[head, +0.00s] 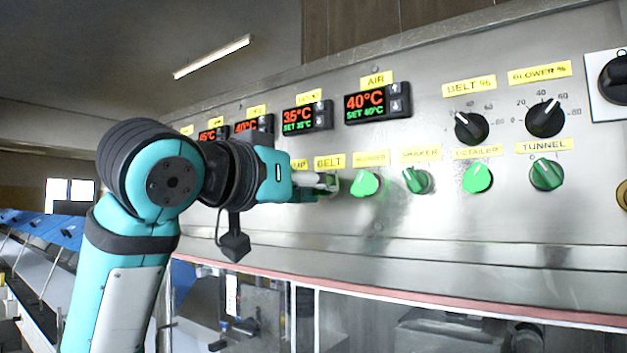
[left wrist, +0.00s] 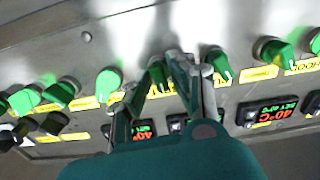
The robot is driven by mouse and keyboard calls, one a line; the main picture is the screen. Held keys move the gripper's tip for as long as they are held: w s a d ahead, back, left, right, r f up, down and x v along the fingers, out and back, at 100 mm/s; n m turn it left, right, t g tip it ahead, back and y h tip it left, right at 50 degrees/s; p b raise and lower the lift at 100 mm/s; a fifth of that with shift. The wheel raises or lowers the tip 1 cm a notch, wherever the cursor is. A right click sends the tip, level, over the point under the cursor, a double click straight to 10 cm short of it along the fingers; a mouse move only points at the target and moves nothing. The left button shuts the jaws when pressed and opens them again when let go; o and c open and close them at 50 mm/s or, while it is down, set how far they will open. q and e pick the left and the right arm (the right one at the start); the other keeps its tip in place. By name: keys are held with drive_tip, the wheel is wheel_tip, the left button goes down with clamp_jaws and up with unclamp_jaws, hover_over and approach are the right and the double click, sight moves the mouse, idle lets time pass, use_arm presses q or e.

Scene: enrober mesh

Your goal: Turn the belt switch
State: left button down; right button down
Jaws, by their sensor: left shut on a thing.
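The belt switch (left wrist: 156,73) is a dark green knob on the steel control panel, between my left gripper's fingers in the left wrist view. In the head view it sits under the yellow BELT label (head: 330,161) and is mostly hidden by the fingers. My left gripper (head: 326,186) reaches in from the left, level with the knob row. Its fingers, also in the left wrist view (left wrist: 168,80), are shut on the knob. How far the knob is turned cannot be told. My right gripper is not in view.
The lit blower knob (head: 365,184) is close to the right of my fingers, followed by the shaker knob (head: 417,180), detailer knob (head: 478,178) and tunnel knob (head: 546,174). Above are the AIR display (head: 378,102) and two black dials. A reddish ledge runs below the panel.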

use_arm(q)
drive_tip(key=shift+m+p, duration=1.15)
drive_tip(key=shift+m, duration=2.35)
drive_tip(key=c, duration=1.4)
unclamp_jaws()
drive_tip(key=shift+o, duration=0.2)
drive_tip(key=shift+s+a, duration=0.1)
drive_tip(key=v, duration=1.1)
drive_tip(key=shift+s+a, duration=0.2)
drive_tip(key=shift+s, duration=0.15)
